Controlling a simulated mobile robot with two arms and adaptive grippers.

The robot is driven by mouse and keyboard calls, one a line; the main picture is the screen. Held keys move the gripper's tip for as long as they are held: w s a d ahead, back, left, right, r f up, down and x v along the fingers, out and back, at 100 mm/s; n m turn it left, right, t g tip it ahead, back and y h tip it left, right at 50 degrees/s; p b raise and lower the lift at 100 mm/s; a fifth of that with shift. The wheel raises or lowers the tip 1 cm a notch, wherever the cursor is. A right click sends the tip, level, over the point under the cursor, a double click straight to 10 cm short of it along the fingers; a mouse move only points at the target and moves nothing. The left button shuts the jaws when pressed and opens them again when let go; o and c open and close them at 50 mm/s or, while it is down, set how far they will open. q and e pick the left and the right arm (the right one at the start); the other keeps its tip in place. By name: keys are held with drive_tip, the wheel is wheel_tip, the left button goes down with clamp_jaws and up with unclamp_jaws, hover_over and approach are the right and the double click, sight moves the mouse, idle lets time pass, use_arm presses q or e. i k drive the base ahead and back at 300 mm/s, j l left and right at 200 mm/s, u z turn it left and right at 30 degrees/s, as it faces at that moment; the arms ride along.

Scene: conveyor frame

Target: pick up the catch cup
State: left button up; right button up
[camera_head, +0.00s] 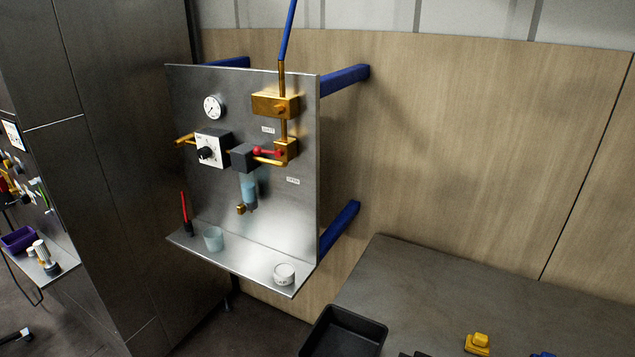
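A small translucent pale-blue cup (213,239), which looks like the catch cup, stands upright on the shelf (245,262) of the metal panel. It is below and left of a clear bluish bowl (249,187) with a brass drain fitting (246,208) at its bottom. A short whitish round container (284,273) with dark marking stands near the shelf's right end; I cannot tell its contents. Neither of my grippers is in view.
A red-handled tool (185,213) stands at the shelf's left end. A red-handled valve (268,152) and a gauge (212,107) project from the panel. A grey table (430,285) at lower right bears a black tray (345,333) and yellow part (478,343).

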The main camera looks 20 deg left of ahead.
sight(213, 239)
drive_tip(key=u, duration=1.35)
